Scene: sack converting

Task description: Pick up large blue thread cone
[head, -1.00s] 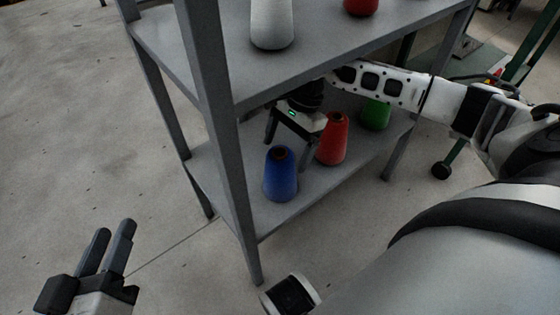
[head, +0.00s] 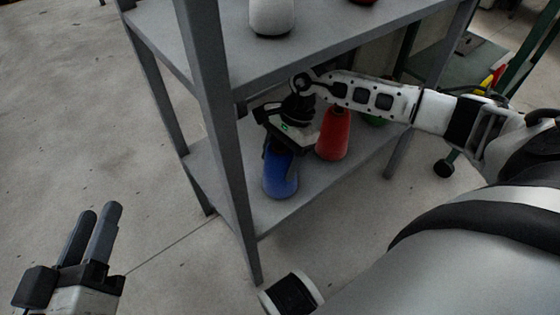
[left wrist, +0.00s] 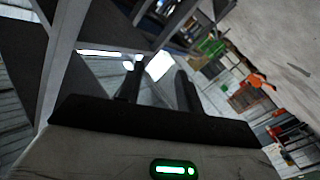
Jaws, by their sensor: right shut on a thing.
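The large blue thread cone (head: 281,180) stands upright on the lower shelf (head: 268,217) in the head view. My right gripper (head: 278,153) reaches in between the shelves and is shut on the cone's upper part, hiding its top. My left gripper (head: 101,232) is at the lower left of the head view, well away from the rack, with a narrow gap between its fingers and nothing between them. Its fingers also show in the left wrist view (left wrist: 160,88).
A red cone (head: 333,136) stands right beside my right gripper. A green cone (head: 374,119) is behind it, mostly hidden by my arm. The upper shelf (head: 250,65) holds a white cone (head: 271,15). The rack's front post (head: 215,110) stands left of the gripper.

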